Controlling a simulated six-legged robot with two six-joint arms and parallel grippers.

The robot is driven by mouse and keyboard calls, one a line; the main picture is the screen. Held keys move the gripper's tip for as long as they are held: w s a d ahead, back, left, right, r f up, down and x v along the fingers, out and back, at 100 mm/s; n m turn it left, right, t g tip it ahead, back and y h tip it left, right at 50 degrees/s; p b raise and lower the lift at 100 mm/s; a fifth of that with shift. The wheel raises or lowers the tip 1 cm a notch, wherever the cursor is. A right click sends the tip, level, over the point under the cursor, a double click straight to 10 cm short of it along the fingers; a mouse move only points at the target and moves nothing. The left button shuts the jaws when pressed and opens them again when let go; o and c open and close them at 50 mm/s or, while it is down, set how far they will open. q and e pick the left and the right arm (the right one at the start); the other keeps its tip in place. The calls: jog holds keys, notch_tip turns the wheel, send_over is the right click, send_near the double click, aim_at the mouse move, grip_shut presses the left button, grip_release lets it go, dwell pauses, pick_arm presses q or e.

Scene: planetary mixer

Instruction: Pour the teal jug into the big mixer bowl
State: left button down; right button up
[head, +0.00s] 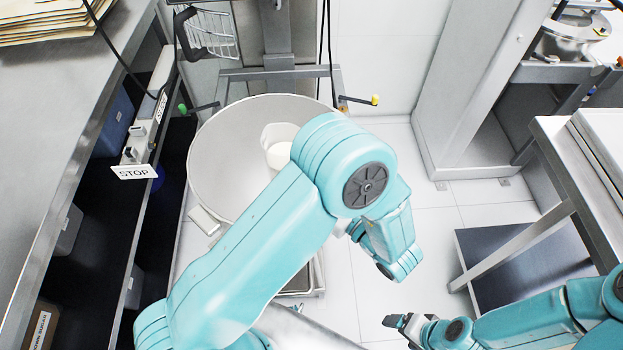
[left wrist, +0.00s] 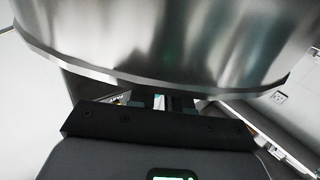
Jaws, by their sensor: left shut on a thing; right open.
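The big mixer bowl (head: 215,150), wide and pale metallic, stands at the centre left of the head view, partly behind my left arm. A pale faceted vessel or shape (head: 278,140) with white inside shows within its outline; my elbow cuts it off. My left gripper (left wrist: 165,103) is hidden in the head view. In the left wrist view it is shut, with a small green patch between its fingers; most of the teal jug is not visible. A large shiny steel surface (left wrist: 170,45) fills the view above it. My right gripper (head: 402,323) is open and empty, low over the floor.
The mixer column (head: 290,40) rises behind the bowl. A steel table (head: 575,165) stands at the right. Tiled floor (head: 430,215) between is clear.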

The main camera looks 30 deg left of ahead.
pick_arm(q)
jog(key=shift+s+d+r, duration=0.1)
jog(key=shift+s+d, duration=0.05)
jog(key=h+p, duration=0.1)
jog(key=p, duration=0.1)
jog(key=r+h+p, duration=0.1)
jog(key=p, duration=0.2)
jog(key=shift+d+r+g+h, duration=0.15)
jog(key=shift+d+g+h, duration=0.2)
jog(key=shift+g+h, duration=0.05)
dwell(0.4)
jog(key=shift+s, duration=0.1)
